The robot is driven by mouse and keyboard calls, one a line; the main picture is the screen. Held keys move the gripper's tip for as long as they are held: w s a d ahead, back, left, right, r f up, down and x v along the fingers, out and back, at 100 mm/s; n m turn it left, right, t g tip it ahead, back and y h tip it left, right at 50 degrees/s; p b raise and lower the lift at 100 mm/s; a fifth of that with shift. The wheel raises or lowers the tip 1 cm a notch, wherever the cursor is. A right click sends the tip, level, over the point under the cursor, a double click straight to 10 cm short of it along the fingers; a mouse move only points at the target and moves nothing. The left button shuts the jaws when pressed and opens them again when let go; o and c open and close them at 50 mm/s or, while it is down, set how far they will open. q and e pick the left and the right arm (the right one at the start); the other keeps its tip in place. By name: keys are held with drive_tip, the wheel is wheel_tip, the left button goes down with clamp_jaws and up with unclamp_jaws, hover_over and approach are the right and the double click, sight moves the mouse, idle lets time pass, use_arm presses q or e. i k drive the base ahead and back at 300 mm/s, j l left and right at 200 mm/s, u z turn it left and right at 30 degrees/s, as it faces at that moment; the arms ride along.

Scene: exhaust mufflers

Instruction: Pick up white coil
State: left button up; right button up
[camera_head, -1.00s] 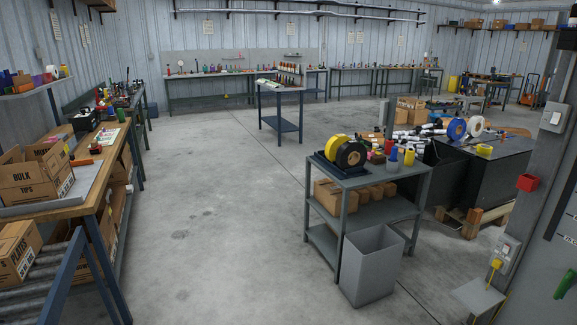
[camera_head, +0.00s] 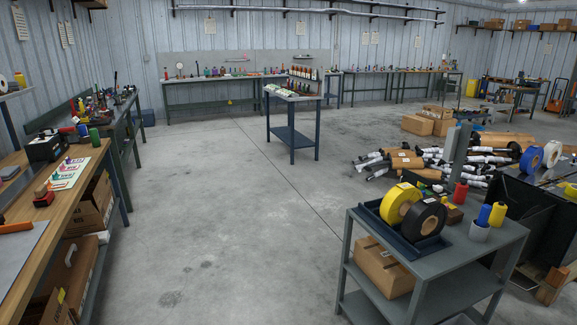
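A white coil (camera_head: 552,154) stands upright on the dark bench at the right edge, just right of a blue coil (camera_head: 530,161). A second white coil, small and partly cut off, shows at the left edge on the wall shelf (camera_head: 20,79). A yellow coil (camera_head: 397,204) and a black coil (camera_head: 428,219) stand in a dark blue tray on the grey cart in the right foreground. Neither of my grippers is in view.
The grey cart (camera_head: 470,246) and the dark bench (camera_head: 510,201) block the right side. A wooden workbench (camera_head: 66,205) runs along the left. A small blue table (camera_head: 291,135) stands ahead. The concrete floor between (camera_head: 220,210) is clear.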

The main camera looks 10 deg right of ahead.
sight(553, 150)
drive_tip(key=i+z, duration=0.25)
drive_tip(key=i, duration=0.6)
drive_tip(key=i+j+z, duration=0.2)
drive_tip(key=i, duration=0.65)
drive_tip(key=i+z, duration=0.55)
drive_tip(key=z, duration=0.15)
drive_tip(key=i+j+z, duration=0.1)
drive_tip(key=i+z, duration=0.45)
drive_tip(key=z, duration=0.2)
drive_tip(key=i+z, duration=0.15)
drive_tip(key=z, duration=0.25)
drive_tip(key=i+j+z, duration=0.15)
drive_tip(key=z, duration=0.25)
drive_tip(key=u, duration=0.8)
drive_tip(key=j+u, duration=0.1)
drive_tip(key=u, duration=0.65)
drive_tip(key=j+u, duration=0.1)
drive_tip(key=u, duration=0.7)
drive_tip(key=j+u, duration=0.15)
drive_tip(key=u, duration=0.65)
drive_tip(key=j+u, duration=0.1)
drive_tip(key=u, duration=2.25)
drive_tip(key=i+u, duration=0.15)
drive_tip(key=u, duration=0.65)
drive_tip(key=l+u, duration=0.45)
drive_tip(key=u, duration=0.15)
drive_tip(key=i, duration=0.05)
